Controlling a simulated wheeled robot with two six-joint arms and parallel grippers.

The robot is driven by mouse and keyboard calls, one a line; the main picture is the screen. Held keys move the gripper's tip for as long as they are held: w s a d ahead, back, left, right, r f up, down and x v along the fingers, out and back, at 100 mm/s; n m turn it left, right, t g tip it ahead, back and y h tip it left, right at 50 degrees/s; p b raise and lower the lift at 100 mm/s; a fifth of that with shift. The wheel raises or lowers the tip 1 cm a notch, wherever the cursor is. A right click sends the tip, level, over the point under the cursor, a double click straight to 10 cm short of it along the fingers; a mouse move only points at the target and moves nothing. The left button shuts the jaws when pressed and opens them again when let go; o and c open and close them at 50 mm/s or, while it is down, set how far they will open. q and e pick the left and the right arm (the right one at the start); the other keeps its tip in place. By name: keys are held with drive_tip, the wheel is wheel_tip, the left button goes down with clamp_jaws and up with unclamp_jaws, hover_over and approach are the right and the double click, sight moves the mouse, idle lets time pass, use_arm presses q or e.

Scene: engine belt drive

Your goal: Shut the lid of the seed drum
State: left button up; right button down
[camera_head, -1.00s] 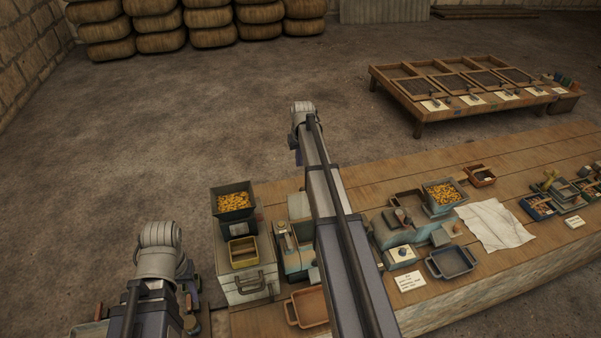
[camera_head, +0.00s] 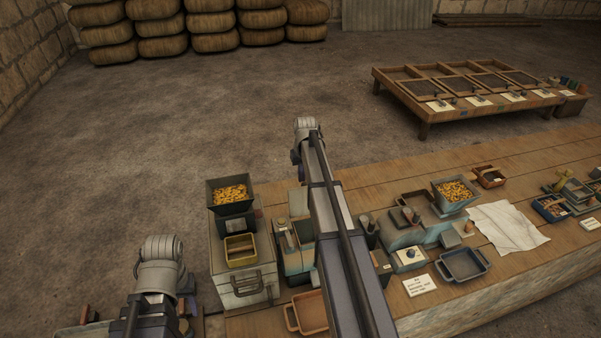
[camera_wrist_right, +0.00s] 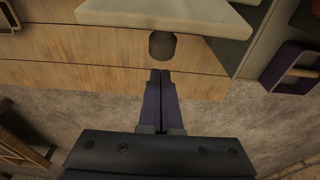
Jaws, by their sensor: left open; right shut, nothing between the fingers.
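My right gripper (camera_wrist_right: 161,76) shows in the right wrist view. Its two dark purple fingers are together with nothing between them. Just beyond the fingertips is a dark round knob (camera_wrist_right: 162,45), below the edge of a pale flat panel (camera_wrist_right: 175,12). I cannot tell whether the knob and panel belong to the seed drum or its lid. In the head view my right arm crosses the bench and hides part of it; its fingers are hidden there. My left arm is at the lower left, and its fingers do not show. I cannot pick out the seed drum with certainty.
The wooden bench (camera_head: 375,195) carries a grain-filled hopper (camera_head: 231,193), a second hopper (camera_head: 455,192), a blue tray (camera_head: 465,265), an orange tray (camera_head: 309,312) and a white cloth (camera_head: 507,228). A low table (camera_head: 428,118) stands behind. Open floor lies at the left.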

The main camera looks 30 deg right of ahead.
drive_tip(key=shift+s+a+r, duration=0.15)
drive_tip(key=shift+s+r, duration=0.05)
drive_tip(key=shift+s, duration=0.5)
